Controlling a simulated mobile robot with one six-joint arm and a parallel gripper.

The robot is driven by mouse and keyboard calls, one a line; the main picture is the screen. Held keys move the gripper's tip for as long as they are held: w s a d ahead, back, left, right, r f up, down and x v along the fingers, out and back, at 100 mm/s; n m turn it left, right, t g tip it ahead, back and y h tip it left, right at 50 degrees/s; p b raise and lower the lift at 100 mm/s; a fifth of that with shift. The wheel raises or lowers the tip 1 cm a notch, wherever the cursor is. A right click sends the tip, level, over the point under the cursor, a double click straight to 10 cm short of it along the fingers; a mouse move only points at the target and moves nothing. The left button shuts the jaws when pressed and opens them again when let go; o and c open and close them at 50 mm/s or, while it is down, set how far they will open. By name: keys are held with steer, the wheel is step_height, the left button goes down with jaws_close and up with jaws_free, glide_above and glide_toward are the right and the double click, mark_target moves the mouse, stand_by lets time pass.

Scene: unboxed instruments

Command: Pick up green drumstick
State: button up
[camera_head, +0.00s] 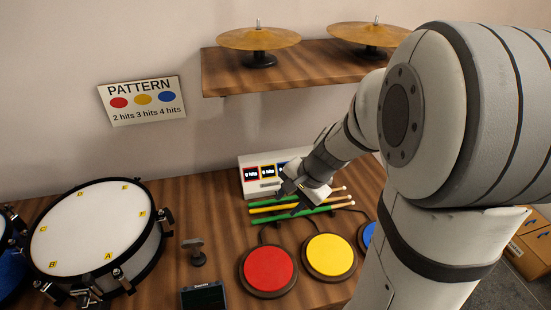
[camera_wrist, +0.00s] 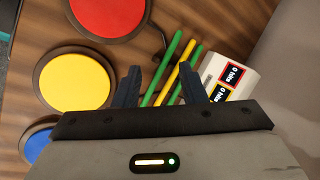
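Two green drumsticks and one yellow drumstick lie side by side on the wooden table. In the head view, one green drumstick (camera_head: 268,202) is at the back, the yellow drumstick (camera_head: 264,209) is in the middle and the other green drumstick (camera_head: 322,210) is nearest the front. My gripper (camera_head: 291,192) is over the sticks and partly hides them. In the wrist view, my gripper (camera_wrist: 160,72) is open, with one green drumstick (camera_wrist: 162,64), the yellow drumstick (camera_wrist: 180,68) and the second green drumstick (camera_wrist: 188,66) showing between its fingers. I see nothing held.
A white box with hit labels (camera_head: 247,176) stands behind the sticks. A red pad (camera_head: 268,268), a yellow pad (camera_head: 329,255) and a blue pad (camera_wrist: 39,144) are in front. A drum (camera_head: 95,232) stands left; a cymbal shelf (camera_head: 300,72) hangs above.

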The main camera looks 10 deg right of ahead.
mark_target(285, 216)
steer(key=w+d+f+m+t+b, duration=0.1)
steer(key=w+d+f+m+b, duration=0.1)
steer(key=w+d+f+m, duration=0.5)
steer(key=shift+n+y, duration=0.3)
steer(key=a+f, duration=0.1)
steer(key=f, duration=0.1)
steer(key=a+f+b, duration=0.1)
steer(key=a+f, duration=0.1)
steer(key=f, duration=0.1)
steer(key=a+f, duration=0.1)
steer(key=f, duration=0.1)
steer(key=shift+w+a+f, duration=0.35)
steer(key=shift+f, duration=0.05)
jaws_close()
